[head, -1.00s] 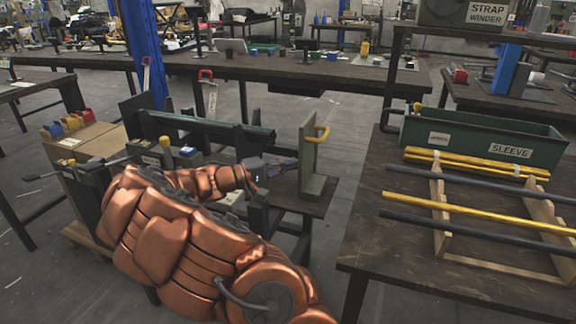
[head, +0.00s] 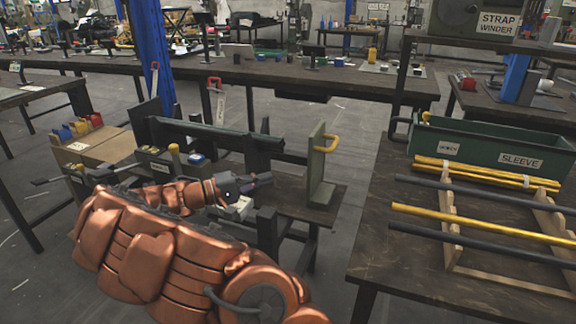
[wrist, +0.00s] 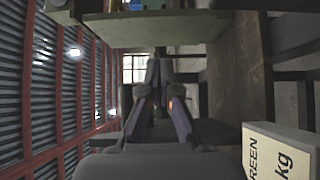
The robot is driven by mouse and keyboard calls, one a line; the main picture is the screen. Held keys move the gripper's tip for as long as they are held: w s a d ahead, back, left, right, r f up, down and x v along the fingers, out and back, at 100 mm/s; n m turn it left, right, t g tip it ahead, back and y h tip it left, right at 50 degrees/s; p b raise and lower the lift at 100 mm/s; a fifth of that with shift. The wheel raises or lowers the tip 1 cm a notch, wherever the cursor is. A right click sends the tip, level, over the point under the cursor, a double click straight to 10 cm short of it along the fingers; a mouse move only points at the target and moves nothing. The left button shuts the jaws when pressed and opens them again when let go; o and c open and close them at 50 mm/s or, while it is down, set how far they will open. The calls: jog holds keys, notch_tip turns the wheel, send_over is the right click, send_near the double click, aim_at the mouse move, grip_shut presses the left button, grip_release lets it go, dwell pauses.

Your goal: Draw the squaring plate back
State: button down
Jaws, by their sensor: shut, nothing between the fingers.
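In the wrist view the shut fingers (wrist: 160,105) point into the scene, and a grey-green panel (wrist: 160,27), likely the plate, crosses the top.
A dark rail (head: 200,138) runs behind my arm on the bench. A yellow-knobbed lever (head: 174,152) stands left of my gripper. The right table (head: 385,210) holds bars on wooden racks and a green SLEEVE bin (head: 485,150). A floor gap separates bench and table.

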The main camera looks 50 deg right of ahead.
jog(key=w+d+p+x, duration=0.1)
jog(key=w+p+x, duration=0.1)
jog(key=p+x, duration=0.5)
jog(key=x, duration=0.6)
jog(key=shift+w+r+p, duration=0.15)
jog(key=shift+r+p, duration=0.05)
jog(key=shift+p, duration=0.2)
jog(key=shift+d, duration=0.1)
